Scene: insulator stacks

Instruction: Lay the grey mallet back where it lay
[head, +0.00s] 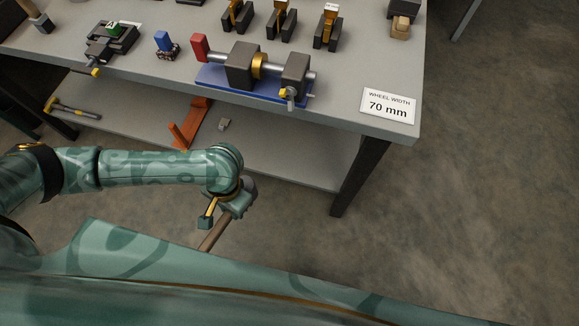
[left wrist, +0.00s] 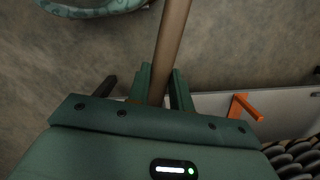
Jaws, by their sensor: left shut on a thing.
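My left gripper (head: 222,213) is in front of the workbench, below its top and out over the floor. It is shut on the brown wooden handle of the mallet (head: 213,235). The handle slants down and left from the fingers in the head view. In the left wrist view, the handle (left wrist: 171,40) runs up out of the picture from between the two green fingers of the left gripper (left wrist: 160,88). I cannot clearly make out the mallet's head in either view. My right gripper is not in view.
The bench top (head: 350,80) carries a blue-based fixture (head: 225,84), a "70 mm" sign (head: 388,105) and several small holders.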

